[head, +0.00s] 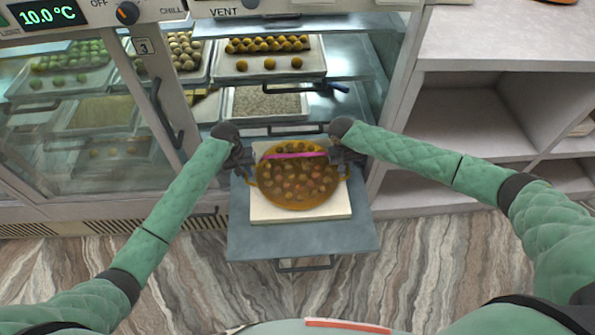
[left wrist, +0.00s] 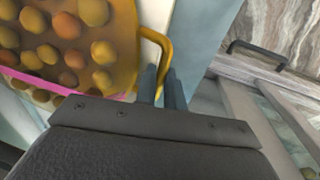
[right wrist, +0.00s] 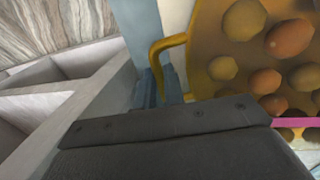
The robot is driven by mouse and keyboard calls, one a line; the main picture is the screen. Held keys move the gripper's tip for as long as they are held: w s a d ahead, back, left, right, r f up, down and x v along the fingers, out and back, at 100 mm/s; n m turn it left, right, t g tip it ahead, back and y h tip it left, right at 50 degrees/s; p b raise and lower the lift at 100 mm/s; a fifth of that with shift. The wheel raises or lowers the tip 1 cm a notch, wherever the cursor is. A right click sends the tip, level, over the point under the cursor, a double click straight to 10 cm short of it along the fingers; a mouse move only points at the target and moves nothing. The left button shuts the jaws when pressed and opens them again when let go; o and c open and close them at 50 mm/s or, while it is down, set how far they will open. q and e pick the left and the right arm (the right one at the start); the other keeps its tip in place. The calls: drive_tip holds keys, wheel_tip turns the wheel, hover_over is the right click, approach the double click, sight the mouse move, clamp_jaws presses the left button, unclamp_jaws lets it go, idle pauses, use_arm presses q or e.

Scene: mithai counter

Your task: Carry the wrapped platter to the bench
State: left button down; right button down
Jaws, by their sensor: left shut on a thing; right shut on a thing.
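The wrapped platter (head: 296,192) is a round amber platter of sweets with a pink ribbon (head: 290,155) across it. It sits over a pale square board (head: 300,214) on a pulled-out grey shelf; I cannot tell whether it touches the board. My left gripper (head: 243,172) is shut on the platter's left handle, which shows in the left wrist view (left wrist: 160,42). My right gripper (head: 345,163) is shut on the platter's right handle, which shows in the right wrist view (right wrist: 160,50). No bench is identifiable.
The grey pulled-out shelf (head: 300,243) juts from the open cabinet bay, with a dark handle (head: 305,266) in front. Trays of sweets (head: 268,65) stand on shelves behind. Glass doors (head: 80,120) are at left. A pale open shelf unit (head: 480,110) is at right. Marbled floor lies in front.

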use_arm(q)
drive_tip(key=shift+r, duration=0.25)
use_arm(e)
drive_tip(key=shift+r, duration=0.2)
